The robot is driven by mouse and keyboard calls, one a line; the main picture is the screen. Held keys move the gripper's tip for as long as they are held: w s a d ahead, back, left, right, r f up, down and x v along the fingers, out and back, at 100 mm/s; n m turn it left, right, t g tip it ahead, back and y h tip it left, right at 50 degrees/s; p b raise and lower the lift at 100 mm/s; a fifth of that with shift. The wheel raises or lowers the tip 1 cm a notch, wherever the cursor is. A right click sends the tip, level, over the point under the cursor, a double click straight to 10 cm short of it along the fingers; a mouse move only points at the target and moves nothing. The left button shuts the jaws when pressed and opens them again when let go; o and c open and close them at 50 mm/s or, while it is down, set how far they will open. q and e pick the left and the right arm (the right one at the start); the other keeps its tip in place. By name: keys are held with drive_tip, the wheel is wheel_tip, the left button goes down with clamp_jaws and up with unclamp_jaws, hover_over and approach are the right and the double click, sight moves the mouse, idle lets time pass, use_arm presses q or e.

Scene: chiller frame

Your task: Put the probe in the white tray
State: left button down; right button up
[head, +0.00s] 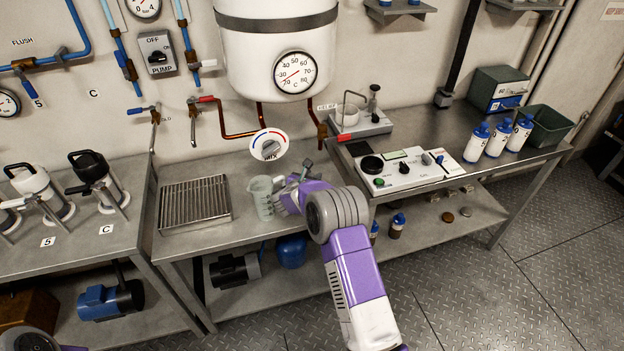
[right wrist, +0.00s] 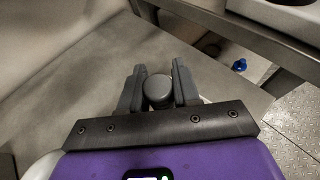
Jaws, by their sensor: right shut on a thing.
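My right gripper (head: 292,190) is over the middle bench, just right of a clear measuring jug (head: 263,198). In the right wrist view its two fingers (right wrist: 158,78) are shut on a grey round-topped thing (right wrist: 158,91), seen end-on, which looks like the probe. Its lower part is hidden, and I cannot tell whether it touches the bench or jug. A low white tray-like piece (head: 458,171) lies on the right bench, right of the control box. Only a bit of my left arm shows at the lower left; its gripper is out of view.
A white control box (head: 400,172) with knobs stands on the right bench. White bottles with blue caps (head: 498,140) stand farther right, near a green bin (head: 541,127). A slatted metal rack (head: 195,203) lies left of the jug. A white tank (head: 278,50) hangs above.

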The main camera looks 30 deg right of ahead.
drive_tip(key=shift+f, duration=0.1)
drive_tip(key=o, duration=0.6)
drive_tip(key=shift+f, duration=0.1)
drive_tip(key=o, duration=0.5)
drive_tip(key=shift+c, duration=0.2)
drive_tip(key=shift+r, duration=0.2)
